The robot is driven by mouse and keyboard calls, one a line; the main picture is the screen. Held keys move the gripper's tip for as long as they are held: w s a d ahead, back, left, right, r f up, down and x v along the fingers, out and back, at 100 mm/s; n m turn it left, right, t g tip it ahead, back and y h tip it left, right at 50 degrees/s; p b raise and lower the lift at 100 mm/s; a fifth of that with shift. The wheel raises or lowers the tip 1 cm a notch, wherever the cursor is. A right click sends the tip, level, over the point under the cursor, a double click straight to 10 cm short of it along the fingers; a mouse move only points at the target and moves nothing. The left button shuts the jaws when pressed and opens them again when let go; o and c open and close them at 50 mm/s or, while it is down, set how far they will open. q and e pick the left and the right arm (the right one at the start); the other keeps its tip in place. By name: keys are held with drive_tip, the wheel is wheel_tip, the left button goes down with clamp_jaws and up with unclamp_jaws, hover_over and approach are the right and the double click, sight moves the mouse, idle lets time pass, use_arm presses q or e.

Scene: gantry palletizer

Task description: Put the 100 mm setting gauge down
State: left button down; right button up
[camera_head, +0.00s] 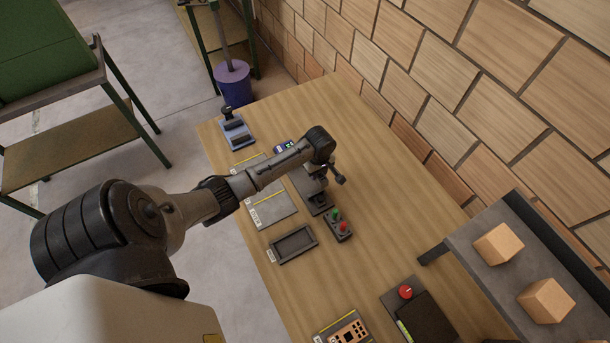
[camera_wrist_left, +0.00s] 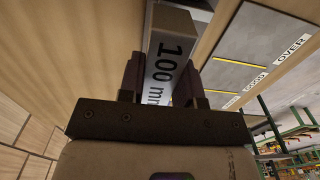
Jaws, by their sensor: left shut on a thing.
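The 100 mm setting gauge (camera_wrist_left: 168,62) is a pale block with a dark "100 mm" label on its side in the left wrist view. My left gripper (camera_wrist_left: 163,84) is shut on it, with a dark finger on each side. In the head view my left gripper (camera_head: 322,172) is over the wooden bench, beyond the grey marked plates. The gauge cannot be made out clearly there. I cannot tell whether its far end touches anything. My right gripper is not in view.
The bench (camera_head: 377,257) holds an empty dark tray (camera_head: 293,244), a red-and-green button box (camera_head: 338,226) and a grey marked plate (camera_head: 270,206). A shelf with wooden blocks (camera_head: 498,244) stands at right, near the brick wall. Bare bench lies right of the button box.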

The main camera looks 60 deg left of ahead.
use_arm(q)
hover_over(305, 180)
wheel_tip(305, 180, down, 3)
drive_tip(key=shift+d+r, duration=0.1)
drive_tip(key=shift+d, duration=0.05)
drive_tip(key=shift+f, duration=2)
drive_tip(key=shift+f, duration=0.15)
drive_tip(key=c, duration=0.8)
unclamp_jaws()
